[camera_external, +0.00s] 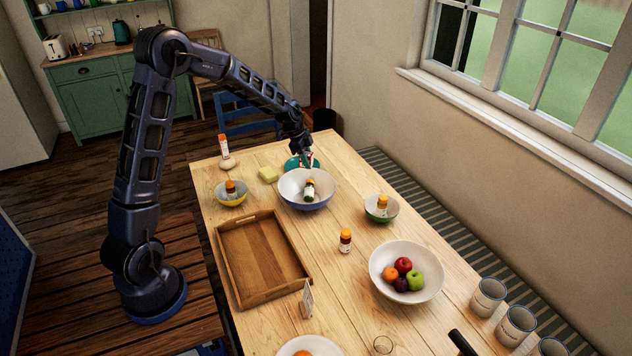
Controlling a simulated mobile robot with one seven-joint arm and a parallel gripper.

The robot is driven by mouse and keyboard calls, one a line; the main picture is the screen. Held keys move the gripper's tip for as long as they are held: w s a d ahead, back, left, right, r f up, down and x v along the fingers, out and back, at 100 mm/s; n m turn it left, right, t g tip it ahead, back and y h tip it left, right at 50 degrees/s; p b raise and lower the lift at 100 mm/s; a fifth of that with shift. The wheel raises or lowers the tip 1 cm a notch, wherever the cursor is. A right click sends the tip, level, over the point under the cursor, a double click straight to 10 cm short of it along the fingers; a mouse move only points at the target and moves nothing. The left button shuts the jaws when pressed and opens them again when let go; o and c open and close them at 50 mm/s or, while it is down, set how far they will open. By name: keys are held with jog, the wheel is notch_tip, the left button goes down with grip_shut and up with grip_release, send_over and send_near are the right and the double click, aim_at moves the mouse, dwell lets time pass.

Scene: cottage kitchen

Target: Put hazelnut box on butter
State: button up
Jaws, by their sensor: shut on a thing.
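The butter (268,174) is a small pale yellow block lying on the far part of the wooden table, left of the large white and blue bowl. My gripper (306,156) is low over the table's far end, just behind that bowl and to the right of the butter. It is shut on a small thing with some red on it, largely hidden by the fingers. I cannot make out for sure that this is the hazelnut box; no other such box stands out. Nothing is seen lying on the butter.
A teal dish (291,163) is beside my gripper. The white and blue bowl (290,186) holds a bottle. A white bottle (224,148) stands far left.

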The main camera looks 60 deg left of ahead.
jog(key=s+a+r+n+y, duration=0.1)
jog(key=s+a+n, duration=0.1)
jog(key=a, duration=0.6)
jog(key=s+a+n, duration=0.1)
jog(key=a+n, duration=0.2)
jog(key=a, duration=0.4)
jog(key=n+t+y, duration=0.1)
jog(key=n+y, duration=0.1)
jog(key=n, duration=0.1)
send_over(272, 170)
jog(key=s, duration=0.2)
notch_tip(272, 170, down, 19)
jog(key=shift+w+d+f, duration=0.1)
jog(key=shift+w+d, duration=0.05)
jog(key=shift+f, duration=0.1)
jog(key=o, duration=1)
jog(key=v, duration=1.2)
jog(key=shift+a, duration=0.2)
